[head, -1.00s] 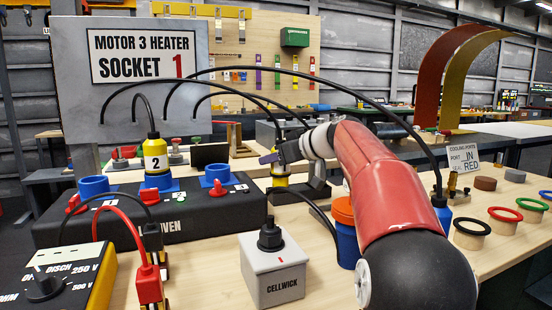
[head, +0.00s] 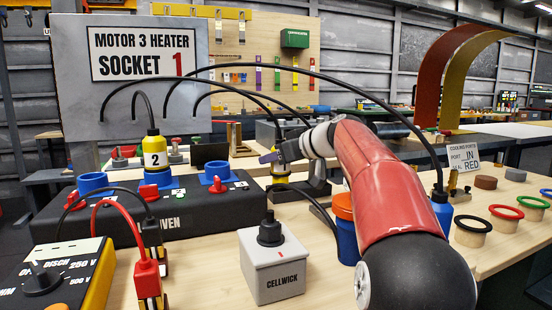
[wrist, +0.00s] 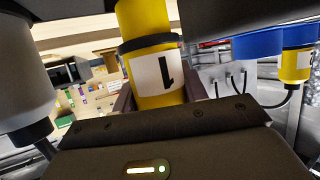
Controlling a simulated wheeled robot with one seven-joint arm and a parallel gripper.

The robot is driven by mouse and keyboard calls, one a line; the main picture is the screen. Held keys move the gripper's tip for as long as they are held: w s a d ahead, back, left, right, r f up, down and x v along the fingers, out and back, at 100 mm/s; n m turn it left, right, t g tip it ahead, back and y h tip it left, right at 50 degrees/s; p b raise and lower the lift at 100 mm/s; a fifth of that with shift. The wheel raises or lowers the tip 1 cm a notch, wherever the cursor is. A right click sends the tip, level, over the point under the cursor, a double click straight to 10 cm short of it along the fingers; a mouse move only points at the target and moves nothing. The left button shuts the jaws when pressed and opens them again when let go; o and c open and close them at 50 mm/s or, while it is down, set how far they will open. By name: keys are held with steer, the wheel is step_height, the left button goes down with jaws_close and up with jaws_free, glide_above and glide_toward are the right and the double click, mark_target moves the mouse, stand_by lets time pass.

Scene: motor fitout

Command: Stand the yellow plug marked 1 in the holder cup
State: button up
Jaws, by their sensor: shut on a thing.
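The yellow plug marked 1 (wrist: 155,85) is between the jaws of my gripper (wrist: 158,104) in the wrist view, its label upside down there. In the head view my gripper (head: 279,158) is shut on the plug (head: 279,179), which looks upright above the bench behind the grey CELLWICK box. Its lower end is not clear. The black oven box (head: 225,222) carries blue cups: an empty left one (head: 93,183), an empty right one (head: 216,173), and a middle one (head: 155,179) holding yellow plug 2 (head: 155,150). I cannot tell which cup is the holder cup.
The CELLWICK box (head: 274,275), an orange-and-blue container (head: 346,235) and a yellow meter (head: 62,270) with leads stand in front. A blue plug (head: 441,212) and several coloured rings stand at right. Black cables arch from the socket panel (head: 130,95) over the bench.

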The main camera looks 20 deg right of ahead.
mark_target(276, 169)
steer(key=shift+f, duration=0.4)
steer(key=shift+f+b, duration=0.8)
steer(key=shift+b, duration=0.15)
steer(key=shift+s+f+b, duration=0.1)
steer(key=shift+f+b, duration=0.45)
steer(key=shift+b, duration=0.05)
steer(key=shift+r, duration=0.4)
steer(key=shift+w+r+p, duration=0.1)
steer(key=shift+w+p, duration=0.1)
steer(key=shift+p, duration=0.2)
steer(key=shift+w+d+g, duration=0.15)
steer(key=shift+w+g, duration=0.05)
steer(key=shift+g, duration=0.1)
